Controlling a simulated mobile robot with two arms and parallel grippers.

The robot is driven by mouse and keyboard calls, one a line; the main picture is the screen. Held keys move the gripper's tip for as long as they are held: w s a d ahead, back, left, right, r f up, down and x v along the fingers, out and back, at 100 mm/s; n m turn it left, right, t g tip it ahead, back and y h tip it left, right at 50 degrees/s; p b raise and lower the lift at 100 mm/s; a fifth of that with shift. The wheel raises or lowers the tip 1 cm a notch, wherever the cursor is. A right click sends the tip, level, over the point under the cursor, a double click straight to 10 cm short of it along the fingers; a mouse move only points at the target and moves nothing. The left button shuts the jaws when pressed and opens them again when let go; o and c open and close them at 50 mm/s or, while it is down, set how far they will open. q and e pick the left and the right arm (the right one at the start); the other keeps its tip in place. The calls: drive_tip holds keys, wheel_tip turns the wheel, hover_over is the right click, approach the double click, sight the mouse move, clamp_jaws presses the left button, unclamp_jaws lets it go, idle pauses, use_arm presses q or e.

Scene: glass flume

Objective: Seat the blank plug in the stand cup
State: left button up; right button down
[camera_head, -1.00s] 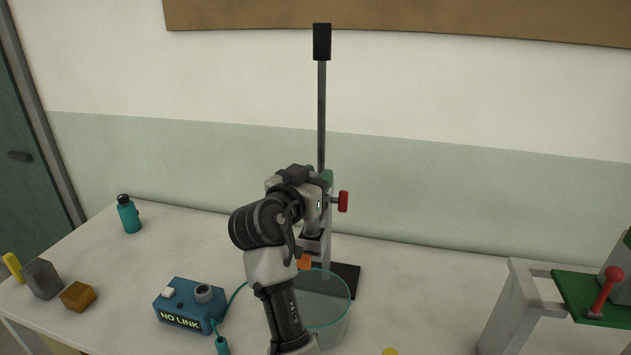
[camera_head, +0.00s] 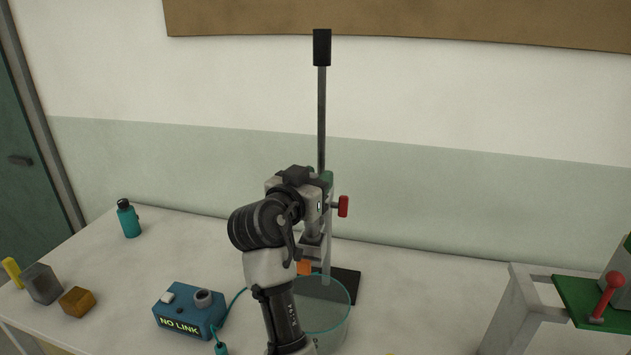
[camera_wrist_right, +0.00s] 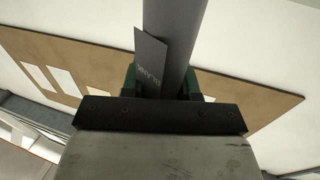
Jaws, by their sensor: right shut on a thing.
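My right gripper (camera_head: 327,180) is at the stand behind the glass vessel, mostly hidden by my own wrist. In the right wrist view it is shut on a thick grey cylinder, the blank plug (camera_wrist_right: 174,45), with a dark label reading BLANK. The stand has a black base (camera_head: 345,286) and a red knob (camera_head: 343,206). A small grey holder (camera_head: 312,244), perhaps the cup, shows below my wrist; its opening and any contact with the plug are hidden. A tall black-topped rod (camera_head: 321,110) rises above; I cannot tell whether it belongs to stand or plug. My left gripper is out of view.
A clear glass vessel (camera_head: 335,318) stands in front of the stand, with a small orange piece (camera_head: 304,268) by its rim. A blue NO LINK box (camera_head: 188,310) with a cable is left. A white frame with a green plate (camera_head: 570,290) is right. The table between is mostly clear.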

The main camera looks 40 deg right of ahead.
sight(311, 233)
drive_tip(key=shift+b, duration=0.45)
idle(1.1)
drive_tip(key=shift+f, duration=0.15)
idle(0.3)
drive_tip(key=shift+f+b, duration=0.35)
drive_tip(key=shift+b, duration=0.1)
drive_tip(key=shift+f+b, duration=1)
drive_tip(key=shift+f, duration=0.05)
drive_tip(key=c, duration=0.8)
unclamp_jaws()
drive_tip(key=shift+o, duration=0.2)
